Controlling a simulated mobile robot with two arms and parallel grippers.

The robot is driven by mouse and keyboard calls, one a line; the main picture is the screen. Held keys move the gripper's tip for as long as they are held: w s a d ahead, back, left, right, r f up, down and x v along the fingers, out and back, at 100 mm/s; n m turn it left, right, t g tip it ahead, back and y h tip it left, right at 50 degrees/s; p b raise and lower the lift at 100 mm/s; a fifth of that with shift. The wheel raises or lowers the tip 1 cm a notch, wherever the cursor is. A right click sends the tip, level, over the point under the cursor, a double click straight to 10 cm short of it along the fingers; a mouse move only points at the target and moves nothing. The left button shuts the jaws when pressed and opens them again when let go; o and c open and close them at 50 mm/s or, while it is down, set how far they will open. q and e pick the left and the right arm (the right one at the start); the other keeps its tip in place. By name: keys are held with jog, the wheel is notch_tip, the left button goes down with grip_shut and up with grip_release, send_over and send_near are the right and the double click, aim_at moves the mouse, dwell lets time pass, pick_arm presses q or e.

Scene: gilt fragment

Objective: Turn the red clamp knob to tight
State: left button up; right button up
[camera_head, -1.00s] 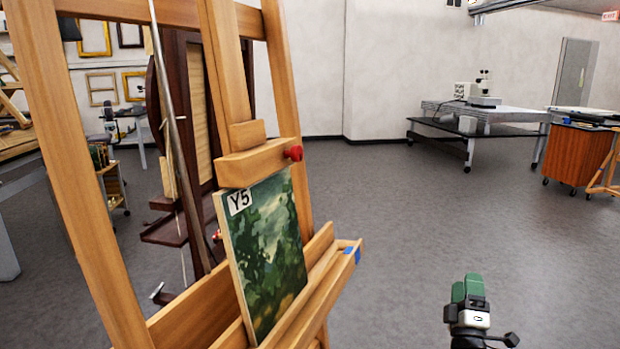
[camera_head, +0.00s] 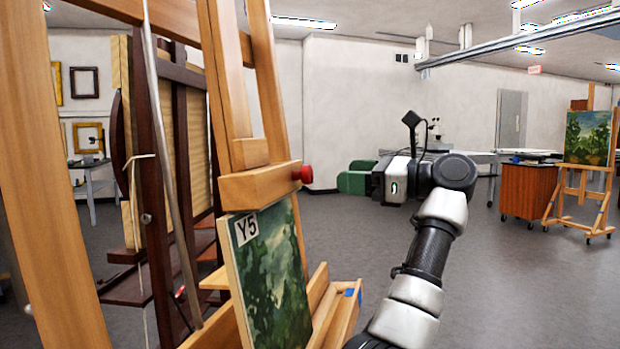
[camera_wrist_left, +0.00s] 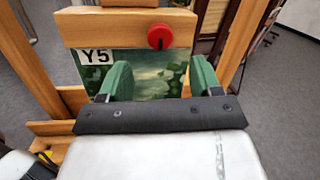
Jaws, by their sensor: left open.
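The red clamp knob (camera_head: 303,174) sits on the right end of the easel's wooden clamp bar (camera_head: 255,185), above a green landscape painting (camera_head: 272,285) labelled Y5. In the left wrist view the round knob (camera_wrist_left: 160,37) has a small dark mark near its lower middle. My left gripper (camera_head: 350,177) has green fingers and is open and empty, at about knob height to its right in the head view, pointing toward it. In the wrist view its fingertips (camera_wrist_left: 161,72) are spread, with the knob beyond and above the gap, apart from them. My right gripper is not in view.
The easel's upright posts (camera_head: 60,180) stand close on the left, and its lower ledge (camera_head: 335,310) juts right below the painting. A dark wooden rack stands behind it. An orange cabinet (camera_head: 530,190) and another easel (camera_head: 580,190) are far right. The floor between is clear.

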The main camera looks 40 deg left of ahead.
aim_at(311, 174)
pick_arm(q)
jog(key=x, duration=0.8)
jog(key=shift+a+f+b, duration=0.15)
jog(key=shift+a+b, duration=0.05)
jog(key=shift+b, duration=0.1)
jog(key=c, duration=0.9)
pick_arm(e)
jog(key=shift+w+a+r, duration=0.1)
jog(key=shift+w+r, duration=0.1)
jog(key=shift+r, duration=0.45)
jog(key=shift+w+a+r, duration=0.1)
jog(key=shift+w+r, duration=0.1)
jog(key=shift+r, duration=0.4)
